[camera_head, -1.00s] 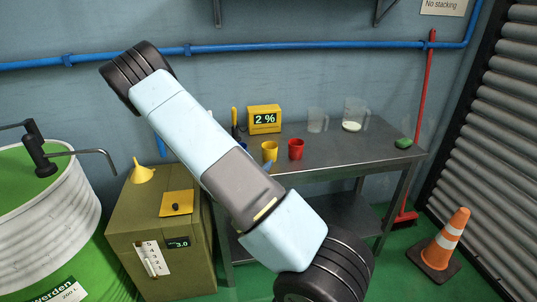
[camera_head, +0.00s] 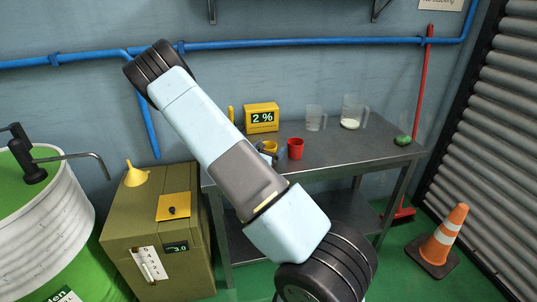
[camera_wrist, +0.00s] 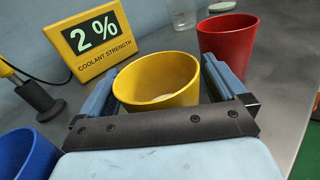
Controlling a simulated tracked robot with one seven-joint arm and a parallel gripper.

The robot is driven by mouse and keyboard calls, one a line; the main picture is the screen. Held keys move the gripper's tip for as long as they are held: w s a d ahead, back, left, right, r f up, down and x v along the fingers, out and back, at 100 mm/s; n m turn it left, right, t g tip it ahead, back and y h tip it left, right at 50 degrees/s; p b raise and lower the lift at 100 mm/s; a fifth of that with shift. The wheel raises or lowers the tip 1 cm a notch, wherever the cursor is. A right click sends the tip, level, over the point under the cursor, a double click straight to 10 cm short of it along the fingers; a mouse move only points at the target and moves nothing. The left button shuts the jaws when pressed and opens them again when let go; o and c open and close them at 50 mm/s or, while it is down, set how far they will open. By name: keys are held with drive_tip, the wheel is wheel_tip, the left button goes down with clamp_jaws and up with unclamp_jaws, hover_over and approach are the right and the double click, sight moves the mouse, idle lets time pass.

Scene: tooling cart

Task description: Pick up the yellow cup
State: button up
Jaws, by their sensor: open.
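The yellow cup (camera_wrist: 158,82) stands upright on the grey metal cart in the wrist view. My gripper (camera_wrist: 155,88) is open, with one blue-grey finger on each side of the cup. I cannot tell whether either finger touches it. The cup's lower part is hidden behind the gripper's dark crossbar. In the head view only a part of the yellow cup (camera_head: 270,146) shows, next to my arm, which hides most of the gripper.
A red cup (camera_wrist: 227,43) stands close to the right finger. A blue cup (camera_wrist: 24,155) is at the lower left. A yellow display (camera_wrist: 92,42) reading 2 % stands behind left. Clear jugs (camera_head: 352,112) and a green object (camera_head: 402,140) sit farther right on the cart (camera_head: 340,155).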

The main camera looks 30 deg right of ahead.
drive_tip(key=shift+w, duration=0.1)
drive_tip(key=c, duration=1.1)
drive_tip(key=shift+o, duration=0.2)
drive_tip(key=shift+r, duration=0.2)
